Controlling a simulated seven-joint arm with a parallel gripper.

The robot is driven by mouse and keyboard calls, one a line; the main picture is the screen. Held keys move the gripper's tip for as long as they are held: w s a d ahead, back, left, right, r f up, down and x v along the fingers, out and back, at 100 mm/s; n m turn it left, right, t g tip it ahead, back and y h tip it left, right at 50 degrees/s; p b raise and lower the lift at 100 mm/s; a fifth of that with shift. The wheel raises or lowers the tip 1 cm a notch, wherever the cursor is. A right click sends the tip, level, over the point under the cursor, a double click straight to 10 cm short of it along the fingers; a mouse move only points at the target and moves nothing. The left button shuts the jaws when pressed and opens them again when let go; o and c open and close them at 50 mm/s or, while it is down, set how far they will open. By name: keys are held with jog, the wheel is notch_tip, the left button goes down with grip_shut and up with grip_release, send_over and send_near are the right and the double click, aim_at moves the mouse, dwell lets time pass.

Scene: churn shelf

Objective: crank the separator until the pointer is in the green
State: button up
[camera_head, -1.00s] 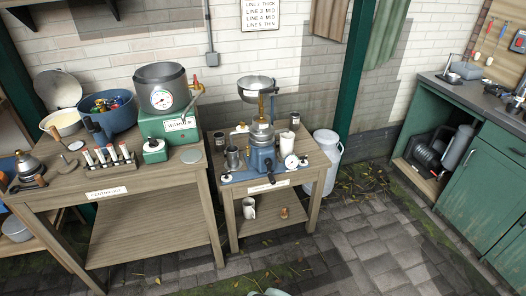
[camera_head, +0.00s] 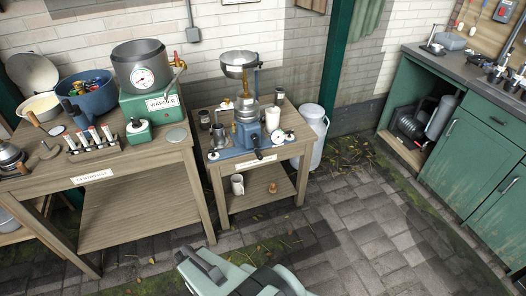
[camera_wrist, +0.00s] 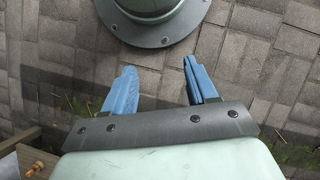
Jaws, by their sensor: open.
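The separator (camera_head: 246,128) stands on a small wooden table, with a blue body and a metal bowl (camera_head: 238,64) on top. A white round dial (camera_head: 277,137) sits at its right front; its pointer and any green zone are too small to read. The crank cannot be made out clearly. My gripper shows in the wrist view (camera_wrist: 162,88) with its two blue fingers apart and nothing between them. It hangs over the paved floor, away from the separator. In the head view only my pale green arm shows at the bottom.
The separator's table (camera_head: 222,168) has a mug (camera_head: 237,184) on its lower shelf. A milk can (camera_head: 312,132) stands behind right. Paved floor in front is open.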

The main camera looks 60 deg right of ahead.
jog(key=w+d+r+m+t, duration=0.1)
jog(key=d+r+m, duration=0.1)
jog(key=d, duration=0.3)
jog(key=w+d+r+m+t, duration=0.1)
jog(key=w+d+r, duration=0.1)
jog(key=d, duration=0.4)
jog(key=m+t+h, duration=0.2)
jog(key=t+h, duration=0.5)
jog(key=t, duration=0.1)
send_near(260, 154)
jog(key=f, duration=0.2)
jog(key=shift+w+d, duration=0.3)
jog(key=shift+w, duration=0.2)
jog(key=shift+x, duration=4)
jog(key=shift+w+d+f, duration=0.15)
jog(key=shift+f, duration=0.05)
